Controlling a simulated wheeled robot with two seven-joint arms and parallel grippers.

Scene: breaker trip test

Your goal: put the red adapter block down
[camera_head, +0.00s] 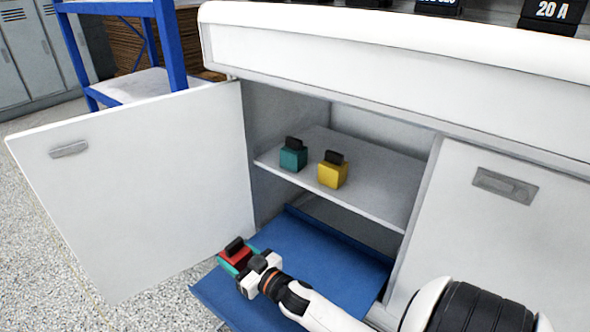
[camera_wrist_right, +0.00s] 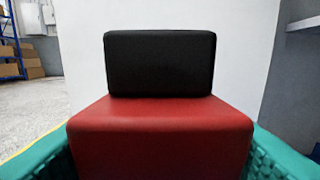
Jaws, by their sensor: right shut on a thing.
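The red adapter block (camera_head: 235,257) with a black top tab is held in my right gripper (camera_head: 240,262). The gripper is shut on it, with teal finger pads at its sides. In the right wrist view the red block (camera_wrist_right: 160,135) fills the lower middle, upright, its black tab on top, between the teal pads. In the head view it appears over the left edge of a blue tray-like surface (camera_head: 320,262) at the cabinet's foot; its height above that surface cannot be told. My left gripper is not in view.
The open cabinet's shelf (camera_head: 375,185) holds a teal block (camera_head: 293,158) and a yellow block (camera_head: 332,174), both black-tabbed. The open white door (camera_head: 140,180) stands at left, close to the held block. A closed door (camera_head: 500,240) is at right. The blue surface's middle is clear.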

